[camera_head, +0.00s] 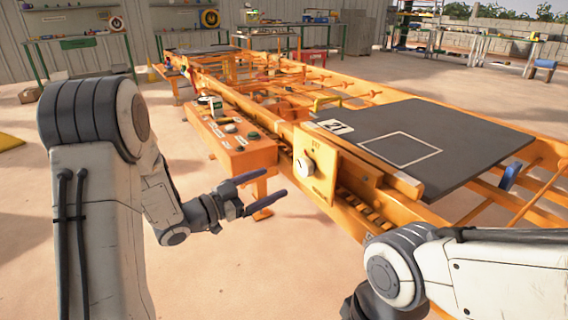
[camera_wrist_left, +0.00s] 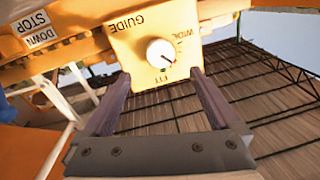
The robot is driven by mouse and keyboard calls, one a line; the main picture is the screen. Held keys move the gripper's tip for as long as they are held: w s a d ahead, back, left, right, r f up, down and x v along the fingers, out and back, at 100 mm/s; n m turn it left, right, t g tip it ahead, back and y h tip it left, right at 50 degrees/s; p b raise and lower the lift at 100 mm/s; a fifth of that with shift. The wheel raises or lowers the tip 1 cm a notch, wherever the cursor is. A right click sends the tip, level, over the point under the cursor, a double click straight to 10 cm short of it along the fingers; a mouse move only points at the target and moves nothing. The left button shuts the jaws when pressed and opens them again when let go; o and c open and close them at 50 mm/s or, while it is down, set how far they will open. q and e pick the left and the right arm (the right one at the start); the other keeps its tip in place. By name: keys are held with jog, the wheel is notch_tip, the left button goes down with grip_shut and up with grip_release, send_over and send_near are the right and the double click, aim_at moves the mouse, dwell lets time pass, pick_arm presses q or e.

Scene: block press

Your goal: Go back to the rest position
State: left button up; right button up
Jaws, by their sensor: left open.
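My left gripper (camera_head: 262,189) is open and empty in the head view, in front of the orange press. Its two dark fingers also show in the left wrist view (camera_wrist_left: 153,92), spread apart on either side of the knob's panel. The white round knob (camera_head: 305,167) sits on a yellow panel (camera_head: 318,177) marked with FIT, and the wrist view shows GUIDE, WIDE and FIT around the knob (camera_wrist_left: 161,53). A gap shows between the fingers and the knob in the head view. My right arm comes in at the lower right; its gripper fingers are out of view.
An orange control box (camera_head: 233,140) with buttons stands left of the panel. A dark plate (camera_head: 420,140) with a white square outline lies on the orange frame. Workbenches (camera_head: 75,40) line the back. Sandy floor (camera_head: 290,265) is clear in front of the press.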

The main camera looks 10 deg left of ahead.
aim_at(302, 169)
pick_arm(q)
jog(key=b+x, duration=0.3)
jog(key=x, duration=0.7)
jog(key=shift+w+d, duration=0.15)
jog(key=shift+d, duration=0.05)
jog(key=shift+r+n+p, duration=0.25)
jog(key=shift+n+p, duration=0.25)
jog(key=shift+p, duration=0.2)
jog(key=shift+a+n, duration=0.1)
jog(key=shift+n, duration=0.3)
jog(key=shift+f+n+p, duration=0.1)
jog(key=shift+n+p, duration=0.3)
jog(key=shift+n, duration=0.2)
jog(key=shift+f, duration=0.1)
